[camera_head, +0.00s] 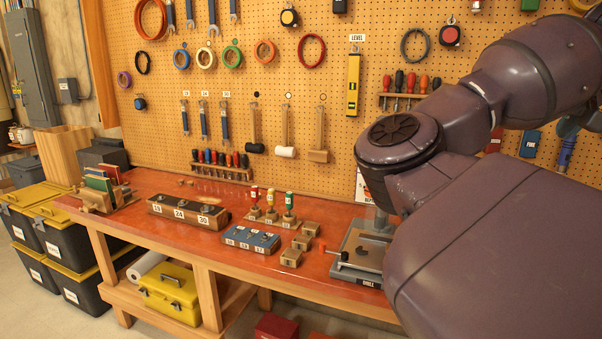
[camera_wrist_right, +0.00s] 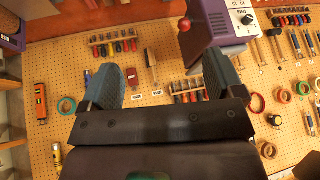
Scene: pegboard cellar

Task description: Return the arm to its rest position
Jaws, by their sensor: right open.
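My right arm (camera_head: 470,150), purple with dark joints, fills the right side of the head view. It reaches over the right end of the workbench and hides part of the bench and pegboard. My right gripper (camera_wrist_right: 162,78) shows in the right wrist view with its two blue-grey finger pads wide apart. Nothing is between the pads except the pegboard behind them. In the head view I cannot make out its fingers. My left gripper and left arm are not in view.
The red-topped workbench (camera_head: 150,187) holds a numbered wooden block (camera_head: 187,211), a blue block (camera_head: 251,239), several small wooden blocks and a vise-like fixture (camera_head: 357,266) close to my right arm. The pegboard (camera_head: 330,75) with hanging tools stands behind. Yellow-lidded bins (camera_head: 75,285) stand at left.

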